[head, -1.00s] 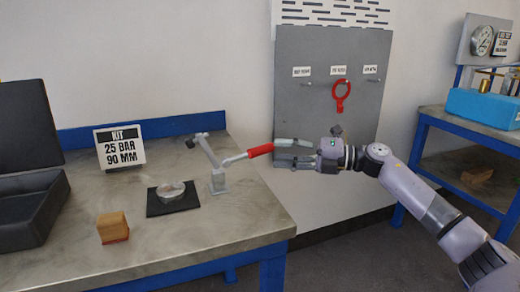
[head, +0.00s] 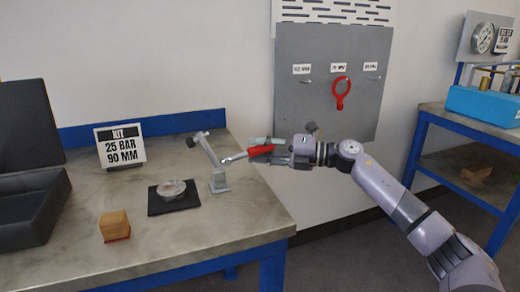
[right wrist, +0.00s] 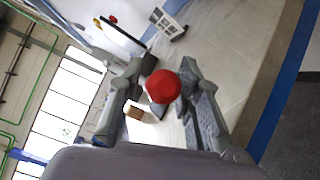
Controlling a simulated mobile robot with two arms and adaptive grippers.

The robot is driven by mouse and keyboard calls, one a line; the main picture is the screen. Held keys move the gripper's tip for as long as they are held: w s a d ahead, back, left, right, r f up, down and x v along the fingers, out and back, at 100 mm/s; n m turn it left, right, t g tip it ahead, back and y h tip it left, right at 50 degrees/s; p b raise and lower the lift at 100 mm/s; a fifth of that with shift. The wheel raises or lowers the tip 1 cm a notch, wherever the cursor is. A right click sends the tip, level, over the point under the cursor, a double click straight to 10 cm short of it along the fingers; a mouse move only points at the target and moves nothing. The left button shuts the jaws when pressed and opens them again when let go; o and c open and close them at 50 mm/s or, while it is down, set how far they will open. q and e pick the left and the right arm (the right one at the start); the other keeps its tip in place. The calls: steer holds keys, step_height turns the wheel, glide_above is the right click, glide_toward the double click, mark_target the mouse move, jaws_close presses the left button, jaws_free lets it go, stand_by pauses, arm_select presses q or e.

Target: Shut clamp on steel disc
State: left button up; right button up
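The toggle clamp (head: 219,183) stands on the bench, its holding arm raised with the dark pad (head: 197,140) up in the air. Its lever ends in a red handle (head: 258,151) pointing right, past the bench edge. The steel disc (head: 172,187) lies on a black mat (head: 162,207) left of the clamp, with nothing pressing on it. My right gripper (head: 265,149) is open around the red handle. In the right wrist view the handle's round end (right wrist: 163,87) sits between the spread fingers, with gaps showing. My left gripper is not in view.
A wooden block (head: 114,226), a kit sign (head: 120,146) and an open black case (head: 35,207) are on the bench. A grey panel (head: 300,100) with a red ring tool (head: 341,92) stands behind. A second bench (head: 470,125) is at right.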

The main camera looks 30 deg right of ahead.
jaws_close()
stand_by(0.7)
